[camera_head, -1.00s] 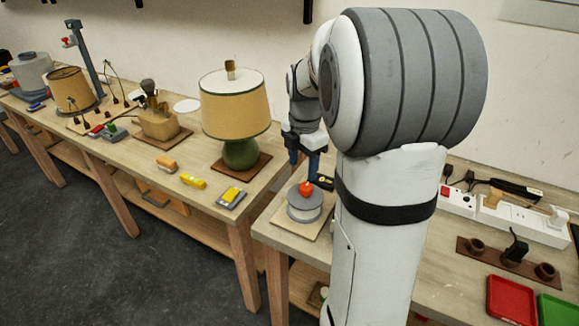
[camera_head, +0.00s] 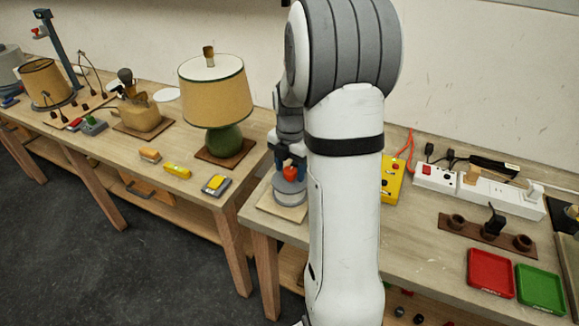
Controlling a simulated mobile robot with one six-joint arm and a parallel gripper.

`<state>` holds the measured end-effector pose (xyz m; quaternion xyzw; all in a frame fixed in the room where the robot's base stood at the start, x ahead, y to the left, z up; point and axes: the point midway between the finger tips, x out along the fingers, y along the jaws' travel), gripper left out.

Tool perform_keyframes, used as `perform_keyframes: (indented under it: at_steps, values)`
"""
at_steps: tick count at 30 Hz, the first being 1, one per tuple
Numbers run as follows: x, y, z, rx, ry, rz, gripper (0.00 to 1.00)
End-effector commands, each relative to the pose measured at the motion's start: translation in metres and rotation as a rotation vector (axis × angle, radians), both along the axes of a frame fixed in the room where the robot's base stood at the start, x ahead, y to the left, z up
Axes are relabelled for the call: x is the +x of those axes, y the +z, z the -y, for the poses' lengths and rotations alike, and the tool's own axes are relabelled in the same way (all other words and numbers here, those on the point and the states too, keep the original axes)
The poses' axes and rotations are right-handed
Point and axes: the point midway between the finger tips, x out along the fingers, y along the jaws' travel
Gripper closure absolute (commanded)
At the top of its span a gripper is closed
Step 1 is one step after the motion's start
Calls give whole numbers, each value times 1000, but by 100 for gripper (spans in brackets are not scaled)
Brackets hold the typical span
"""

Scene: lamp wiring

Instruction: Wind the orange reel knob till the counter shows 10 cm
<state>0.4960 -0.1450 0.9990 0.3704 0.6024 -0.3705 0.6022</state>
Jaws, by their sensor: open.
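The orange-red reel knob (camera_head: 290,174) sits on top of a grey reel (camera_head: 288,194), which stands on a light wooden board (camera_head: 272,207) at the left end of the right-hand bench. My gripper (camera_head: 290,166) points down at the knob, with its blue fingers at the knob's height, one on each side. The jaws are open. Whether a finger touches the knob is too small to tell. My arm hides the right side of the reel and its board. I cannot make out a counter or its reading.
Right of my arm are a yellow box (camera_head: 392,178), power strips (camera_head: 490,188), a red tray (camera_head: 490,272) and a green tray (camera_head: 540,288).

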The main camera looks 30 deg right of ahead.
Motion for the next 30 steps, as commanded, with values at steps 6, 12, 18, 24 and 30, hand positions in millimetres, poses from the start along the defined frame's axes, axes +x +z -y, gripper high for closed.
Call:
perform_keyframes:
  at_steps: [6,12,18,24,30]
  values:
    - [0,0,0,0,-1,0,49]
    - [0,0,0,0,-1,0,66]
    - [0,1,1,0,-2,0,82]
    - [-1,0,0,0,-5,-1,89]
    - [-1,0,1,0,-45,-1,89]
